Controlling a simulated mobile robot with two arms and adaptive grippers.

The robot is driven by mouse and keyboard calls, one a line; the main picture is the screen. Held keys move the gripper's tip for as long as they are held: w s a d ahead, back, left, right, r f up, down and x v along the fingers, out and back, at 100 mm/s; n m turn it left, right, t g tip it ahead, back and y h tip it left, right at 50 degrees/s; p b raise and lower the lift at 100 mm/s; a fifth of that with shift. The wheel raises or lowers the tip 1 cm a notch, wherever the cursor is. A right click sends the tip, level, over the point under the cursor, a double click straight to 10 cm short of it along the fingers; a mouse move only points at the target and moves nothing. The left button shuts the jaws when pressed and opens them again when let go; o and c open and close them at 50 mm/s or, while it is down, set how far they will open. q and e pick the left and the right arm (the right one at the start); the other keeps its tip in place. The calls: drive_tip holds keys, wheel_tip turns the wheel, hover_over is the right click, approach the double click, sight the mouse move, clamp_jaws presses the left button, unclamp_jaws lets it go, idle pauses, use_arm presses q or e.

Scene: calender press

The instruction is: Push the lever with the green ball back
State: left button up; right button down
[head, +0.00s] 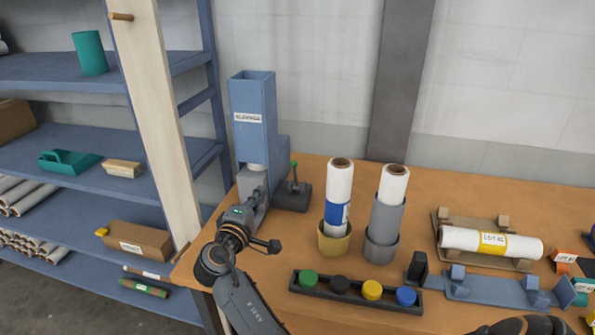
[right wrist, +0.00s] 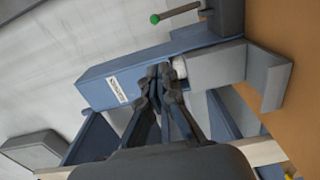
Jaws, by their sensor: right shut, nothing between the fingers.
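The lever's green ball (head: 294,163) tops a thin rod rising from a dark box (head: 292,195) on the bench, right of the blue dispenser. In the right wrist view the green ball (right wrist: 155,19) and rod show at the top, apart from my fingers. My right gripper (head: 257,192) is in front of the dispenser's lower part, left of the lever and not touching it. Its fingers (right wrist: 164,78) are shut and empty, seen against the dispenser's front. My left gripper is not in view.
The blue dispenser (head: 254,100) stands at the bench's back left. Two upright rolls (head: 339,180) (head: 393,185) stand right of the lever. A tray of coloured knobs (head: 350,298) lies in front. A wooden post (head: 160,110) and blue shelves (head: 60,72) are at left.

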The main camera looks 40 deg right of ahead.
sight(295, 176)
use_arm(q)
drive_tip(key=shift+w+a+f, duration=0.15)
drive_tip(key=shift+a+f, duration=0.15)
use_arm(e)
drive_tip(key=s+d+x, duration=0.1)
drive_tip(key=x, duration=1.1)
drive_tip(key=shift+s+d, duration=0.15)
drive_tip(key=shift+d, duration=0.35)
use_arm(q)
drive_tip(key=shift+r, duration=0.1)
